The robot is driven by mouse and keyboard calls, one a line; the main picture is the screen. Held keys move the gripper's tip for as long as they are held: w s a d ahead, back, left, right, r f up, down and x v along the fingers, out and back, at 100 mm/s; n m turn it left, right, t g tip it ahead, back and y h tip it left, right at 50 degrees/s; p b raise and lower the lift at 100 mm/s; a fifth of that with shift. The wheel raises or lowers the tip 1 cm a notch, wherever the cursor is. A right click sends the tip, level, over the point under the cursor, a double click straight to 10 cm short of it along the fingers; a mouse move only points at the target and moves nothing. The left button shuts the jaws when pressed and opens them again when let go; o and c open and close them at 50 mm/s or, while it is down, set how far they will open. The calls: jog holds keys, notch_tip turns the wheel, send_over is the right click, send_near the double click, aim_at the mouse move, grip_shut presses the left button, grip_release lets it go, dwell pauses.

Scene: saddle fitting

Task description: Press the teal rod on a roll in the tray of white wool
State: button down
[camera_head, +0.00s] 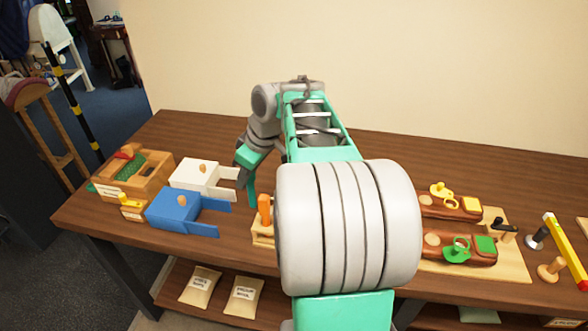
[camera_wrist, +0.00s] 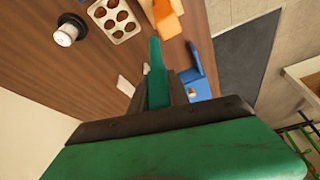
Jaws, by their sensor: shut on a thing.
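My gripper (camera_head: 243,166) hangs over the left half of the table, right of a white box. It is shut on the teal rod (camera_head: 252,190), which points down; in the wrist view the rod (camera_wrist: 157,72) stands out from between the jaws. A pale tray (camera_wrist: 132,33) with several dark brown oval shapes in it shows at the top of the wrist view, apart from the rod; I cannot tell whether it holds white wool. My arm hides that area in the head view.
The white box (camera_head: 187,182) and a blue box (camera_head: 170,209), each with protruding arms, stand left. An orange piece (camera_head: 264,206) stands on a wooden block (camera_head: 262,232). A wooden box (camera_head: 135,183) is far left. A white-topped round item (camera_wrist: 65,36) is near the tray.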

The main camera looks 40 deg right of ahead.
jog(key=s+d+n+y, duration=0.1)
jog(key=s+d+n, duration=0.2)
jog(key=s+d, duration=0.6)
jog(key=shift+g, duration=0.3)
jog(key=f+b, duration=0.1)
jog(key=w+d+f+b, duration=0.1)
jog(key=f+b, duration=0.1)
jog(key=w+f+b, duration=0.1)
jog(key=f, duration=0.1)
jog(key=shift+d+b, duration=0.3)
jog(key=shift+d, duration=0.1)
jog(key=shift+f+b, duration=0.95)
jog(key=shift+f, duration=0.2)
dwell(0.8)
notch_tip(320, 180, up, 7)
jog(key=p, duration=0.6)
jog(key=shift+p, duration=0.35)
dwell(0.4)
